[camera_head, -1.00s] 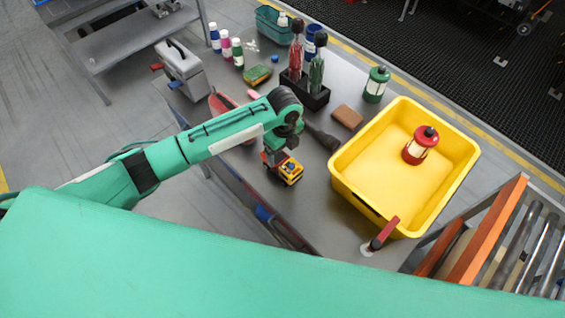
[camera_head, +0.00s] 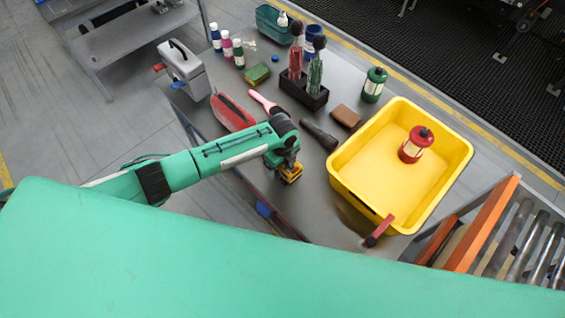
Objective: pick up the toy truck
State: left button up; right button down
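My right gripper is not in view.
A yellow tray (camera_head: 440,187) holding a red lantern (camera_head: 414,145) stands to the right. A dark flashlight (camera_head: 319,135), a brown block (camera_head: 346,116), a red case (camera_head: 232,112) and a black bottle holder (camera_head: 304,93) lie behind. The table's front is mostly clear.

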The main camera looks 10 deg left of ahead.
pick_arm(q)
jog(key=c, duration=1.2)
jog(key=shift+c, duration=0.2)
jog(key=shift+r, duration=0.2)
